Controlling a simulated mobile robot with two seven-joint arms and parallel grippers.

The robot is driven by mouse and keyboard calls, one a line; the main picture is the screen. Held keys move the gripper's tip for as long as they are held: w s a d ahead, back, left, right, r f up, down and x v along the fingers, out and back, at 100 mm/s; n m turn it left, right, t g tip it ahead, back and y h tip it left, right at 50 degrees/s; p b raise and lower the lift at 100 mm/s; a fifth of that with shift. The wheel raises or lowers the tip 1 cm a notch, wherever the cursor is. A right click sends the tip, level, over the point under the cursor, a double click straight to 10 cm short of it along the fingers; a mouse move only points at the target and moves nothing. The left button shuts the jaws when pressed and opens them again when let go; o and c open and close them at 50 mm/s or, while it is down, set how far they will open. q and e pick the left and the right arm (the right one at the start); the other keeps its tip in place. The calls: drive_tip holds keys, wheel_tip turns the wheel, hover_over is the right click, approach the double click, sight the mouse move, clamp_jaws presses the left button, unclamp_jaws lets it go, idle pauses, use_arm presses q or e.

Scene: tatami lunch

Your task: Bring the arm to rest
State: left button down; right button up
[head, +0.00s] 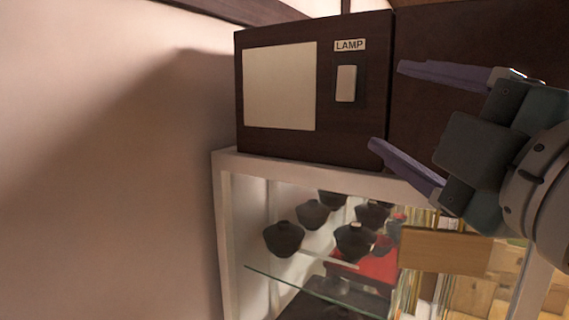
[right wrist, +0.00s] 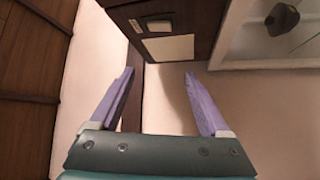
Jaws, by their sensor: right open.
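My right gripper (head: 388,106) comes in from the right in the head view, with its two purple fingers spread and nothing between them. It is in front of the right part of a dark wooden box (head: 275,146), a little right of a white rocker switch (head: 346,83) under a LAMP label (head: 350,45). In the right wrist view the open fingers (right wrist: 160,100) point toward the box, with the switch (right wrist: 160,25) and the cream panel (right wrist: 168,48) beyond the tips. No contact with the box shows. My left gripper is not in view.
Below the box is a glass-fronted cabinet with a pale frame (head: 228,235). Dark lidded bowls (head: 284,239) stand on its glass shelf (head: 310,290). A plain wall (head: 110,170) fills the left. A wooden board (head: 445,252) shows below my right gripper.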

drive_tip(key=s+d+f+m+g+h, duration=0.2)
drive_tip(key=d+f+m+g, duration=0.15)
drive_tip(key=f, duration=0.35)
drive_tip(key=s+d+f+m+g+h, duration=0.2)
drive_tip(key=f+m+h, duration=0.1)
drive_tip(key=f+m, duration=0.25)
drive_tip(key=s+d+f+m+g, duration=0.1)
drive_tip(key=s+f+m+g, duration=0.2)
drive_tip(key=s, duration=0.7)
drive_tip(key=s+d+f+m+g, duration=0.1)
drive_tip(key=s+f+m+g, duration=0.3)
drive_tip(key=s+f+g, duration=0.3)
wheel_tip(320, 180, down, 4)
drive_tip(key=s, duration=0.2)
drive_tip(key=shift+s+f, duration=0.25)
drive_tip(key=shift+s, duration=0.1)
drive_tip(key=shift+g, duration=0.25)
